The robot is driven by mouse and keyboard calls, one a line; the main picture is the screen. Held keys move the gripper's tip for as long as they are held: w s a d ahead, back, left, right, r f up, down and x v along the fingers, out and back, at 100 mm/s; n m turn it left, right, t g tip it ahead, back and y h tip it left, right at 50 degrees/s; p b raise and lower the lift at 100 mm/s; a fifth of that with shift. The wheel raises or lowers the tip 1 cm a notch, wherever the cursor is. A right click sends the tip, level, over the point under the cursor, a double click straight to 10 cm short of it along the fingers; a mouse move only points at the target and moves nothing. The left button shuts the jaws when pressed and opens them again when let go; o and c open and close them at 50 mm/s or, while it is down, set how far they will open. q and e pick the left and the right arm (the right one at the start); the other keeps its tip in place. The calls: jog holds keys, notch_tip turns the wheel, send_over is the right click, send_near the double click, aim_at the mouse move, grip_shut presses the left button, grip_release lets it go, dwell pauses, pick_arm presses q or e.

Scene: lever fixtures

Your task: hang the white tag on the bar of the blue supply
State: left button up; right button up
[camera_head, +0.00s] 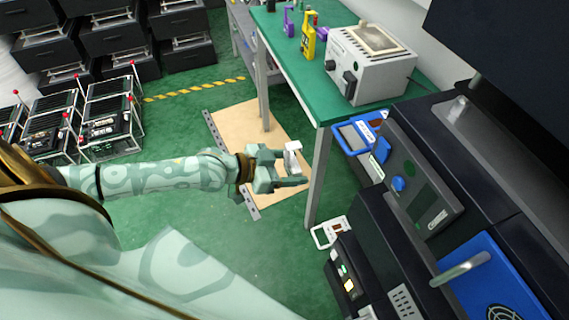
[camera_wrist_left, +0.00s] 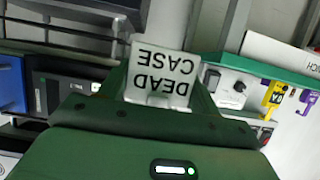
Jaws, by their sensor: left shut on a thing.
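My left gripper (camera_head: 287,168) is shut on the white tag (camera_head: 293,153), holding it in the air left of the dark equipment. The tag faces the left wrist view (camera_wrist_left: 163,78), where its words "DEAD CASE" read upside down. A blue-fronted unit (camera_head: 483,288), which may be the blue supply, is at the lower right, with a pale metal bar (camera_head: 460,270) across its front. The tag is well apart from this bar. My right gripper is not in view.
A dark charger unit (camera_head: 425,200) and a blue-framed device (camera_head: 358,134) stand between the tag and the blue front. Another white tag (camera_head: 330,233) is by a black unit below.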

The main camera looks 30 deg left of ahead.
aim_at(286, 158)
pick_arm(q)
jog(key=w+d+f+b, duration=0.1)
jog(key=w+d+b, duration=0.3)
jog(key=w+d, duration=0.3)
jog(key=shift+w+d+f, duration=0.15)
jog(key=shift+w+f, duration=0.05)
jog(key=shift+w, duration=1)
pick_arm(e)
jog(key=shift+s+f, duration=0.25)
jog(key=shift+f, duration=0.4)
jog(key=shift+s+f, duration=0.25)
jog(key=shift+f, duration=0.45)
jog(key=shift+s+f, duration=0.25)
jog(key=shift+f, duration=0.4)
pick_arm(q)
jog(key=o, duration=1.1)
jog(key=shift+c, duration=0.2)
jog(key=p+v, duration=0.4)
jog(key=v, duration=1.2)
jog(key=shift+s+r+p, duration=0.1)
jog(key=shift+r+p, duration=0.1)
jog(key=shift+p, duration=0.2)
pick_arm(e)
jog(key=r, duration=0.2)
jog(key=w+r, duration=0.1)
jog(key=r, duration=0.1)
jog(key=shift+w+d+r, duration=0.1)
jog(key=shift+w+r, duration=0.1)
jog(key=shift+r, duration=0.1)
